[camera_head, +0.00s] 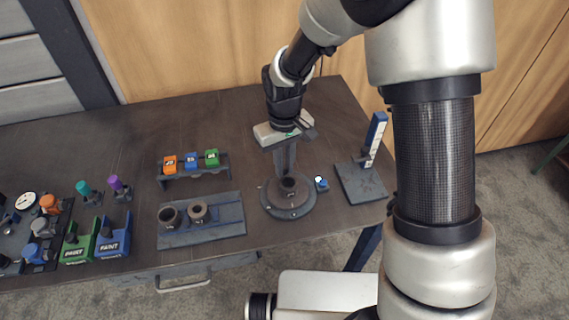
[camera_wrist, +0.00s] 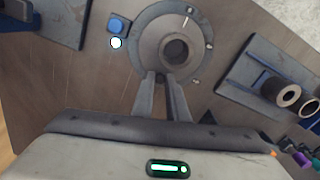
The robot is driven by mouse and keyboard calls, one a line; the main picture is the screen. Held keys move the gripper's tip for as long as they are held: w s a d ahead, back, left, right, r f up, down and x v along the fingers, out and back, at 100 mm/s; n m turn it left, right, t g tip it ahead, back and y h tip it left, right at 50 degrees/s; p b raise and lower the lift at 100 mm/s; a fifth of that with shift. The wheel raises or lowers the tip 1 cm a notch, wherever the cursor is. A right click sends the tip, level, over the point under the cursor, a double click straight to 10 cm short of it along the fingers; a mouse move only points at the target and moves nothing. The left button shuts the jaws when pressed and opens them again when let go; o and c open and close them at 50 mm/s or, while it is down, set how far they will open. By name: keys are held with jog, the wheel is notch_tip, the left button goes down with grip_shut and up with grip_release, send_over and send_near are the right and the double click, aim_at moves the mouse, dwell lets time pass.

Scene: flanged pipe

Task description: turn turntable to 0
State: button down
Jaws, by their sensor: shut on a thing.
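The turntable (camera_head: 289,196) is a round dark grey disc on the table, with a short upright pipe (camera_head: 289,185) at its centre. In the wrist view the turntable (camera_wrist: 140,40) shows the open pipe end (camera_wrist: 175,48), small bolts around its face and a short white line near its top edge. My gripper (camera_head: 287,171) points down at the turntable's far side. In the wrist view my gripper (camera_wrist: 160,76) has its fingertips close together at the turntable's rim, shut on it. The exact contact is partly hidden by the fingers. No number is readable on the turntable.
A blue button (camera_head: 321,183) with a white dot stands right beside the turntable. A plate with an upright blue-and-white post (camera_head: 374,140) is further right. A grey tray (camera_head: 225,217) with two pipe rings lies left. Coloured blocks (camera_head: 191,161) sit on a rack behind it.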

jog(key=c, duration=1.7)
grip_release()
jog(key=shift+c, duration=0.2)
notch_tip(320, 180, up, 18)
jog(key=p, duration=0.1)
jog(key=shift+f+p, duration=0.25)
jog(key=shift+p, duration=0.1)
jog(key=s+d+r+m+t+p, duration=0.5)
jog(key=s+d+r+m+p, duration=0.1)
jog(key=s+d+r, duration=1)
jog(key=shift+s+d+r+t+p, duration=0.3)
jog(key=shift+s+d+p, duration=0.2)
jog(key=shift+d, duration=0.15)
